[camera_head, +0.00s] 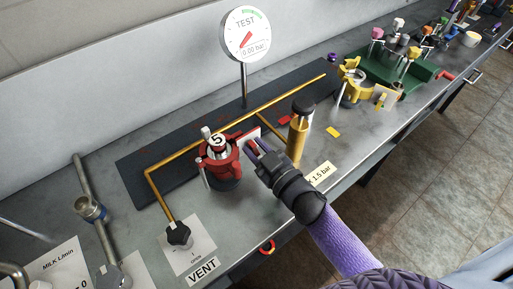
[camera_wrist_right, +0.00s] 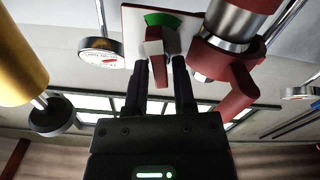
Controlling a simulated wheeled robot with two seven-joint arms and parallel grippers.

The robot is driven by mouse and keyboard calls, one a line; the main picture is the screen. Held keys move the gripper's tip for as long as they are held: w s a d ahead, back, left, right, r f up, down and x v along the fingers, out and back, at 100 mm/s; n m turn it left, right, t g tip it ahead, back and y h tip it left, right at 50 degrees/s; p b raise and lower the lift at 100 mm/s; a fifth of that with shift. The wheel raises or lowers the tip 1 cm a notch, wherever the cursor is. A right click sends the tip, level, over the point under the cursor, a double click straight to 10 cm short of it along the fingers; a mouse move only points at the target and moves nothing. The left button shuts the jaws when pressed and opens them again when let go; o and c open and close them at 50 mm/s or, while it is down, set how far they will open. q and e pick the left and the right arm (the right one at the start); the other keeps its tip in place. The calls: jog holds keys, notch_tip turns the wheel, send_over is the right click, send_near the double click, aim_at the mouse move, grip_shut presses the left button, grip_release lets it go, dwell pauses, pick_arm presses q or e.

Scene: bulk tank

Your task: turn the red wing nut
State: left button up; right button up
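The red clamp (camera_head: 220,160) with a number 5 on its top stands on the steel bench left of my right gripper (camera_head: 257,150). In the right wrist view, the red wing nut (camera_wrist_right: 154,48) sits in front of a white card with a green sector (camera_wrist_right: 165,19). The two dark fingers of my right gripper (camera_wrist_right: 160,68) are apart, one on each side of the wing nut, with a small gap on its right. I cannot tell whether the left finger touches it. In the head view the fingers largely hide the wing nut. My left gripper is not in view.
A yellow cylinder with a black top (camera_head: 300,125) stands close beside my right gripper. A round TEST gauge (camera_head: 246,34) reads 0.00 bar behind. A black vent knob (camera_head: 179,234) and yellow pipe (camera_head: 190,152) are to the left. A yellow clamp (camera_head: 352,84) is farther right.

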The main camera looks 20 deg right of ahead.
grip_shut()
jog(key=shift+r+m+p, duration=0.2)
jog(key=shift+m+p, duration=0.2)
jog(key=shift+p, duration=0.1)
jog(key=shift+d+m+p, duration=0.1)
jog(key=shift+m+p, duration=0.25)
jog(key=shift+m, duration=0.25)
jog(key=shift+f+m, duration=0.15)
jog(key=shift+m, duration=0.45)
